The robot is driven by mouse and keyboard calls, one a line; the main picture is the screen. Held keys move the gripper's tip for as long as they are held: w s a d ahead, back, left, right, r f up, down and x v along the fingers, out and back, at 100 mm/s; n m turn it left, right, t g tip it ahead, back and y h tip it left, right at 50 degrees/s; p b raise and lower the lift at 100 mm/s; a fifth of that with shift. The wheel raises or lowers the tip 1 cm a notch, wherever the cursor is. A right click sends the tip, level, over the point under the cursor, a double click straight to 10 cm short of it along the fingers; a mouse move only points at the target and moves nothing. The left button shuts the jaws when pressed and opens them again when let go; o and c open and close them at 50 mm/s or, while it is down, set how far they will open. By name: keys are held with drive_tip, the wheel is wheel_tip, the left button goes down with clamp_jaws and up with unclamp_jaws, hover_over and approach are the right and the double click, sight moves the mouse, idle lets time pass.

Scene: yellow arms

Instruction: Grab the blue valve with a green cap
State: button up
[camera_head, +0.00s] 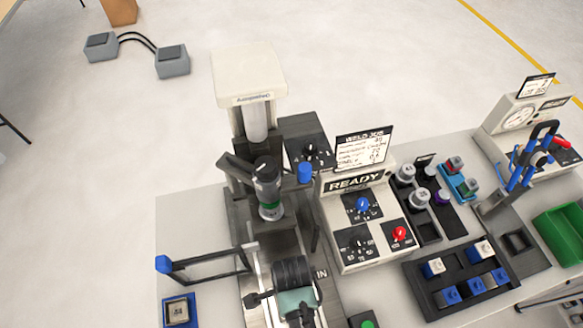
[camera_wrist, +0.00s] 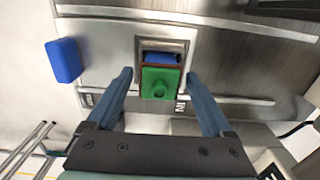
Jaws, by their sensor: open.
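My gripper (camera_wrist: 159,75) is open, with one blue-grey finger on each side of the valve. A gap shows between each finger and the cap, so nothing is held. In the head view a dark and teal shape at the bottom middle appears to be my wrist; the valve and my fingertips are hidden there.
In the head view a press station (camera_head: 250,75) stands behind the rail. A READY control box (camera_head: 345,225) is close on the right. A blue-tipped handle (camera_head: 163,264) stands on the left. A dark tray (camera_head: 425,303) with several blue parts and a green bin (camera_head: 560,240) are farther right.

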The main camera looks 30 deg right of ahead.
drive_tip(key=shift+f, duration=0.15)
clamp_jaws()
idle(0.4)
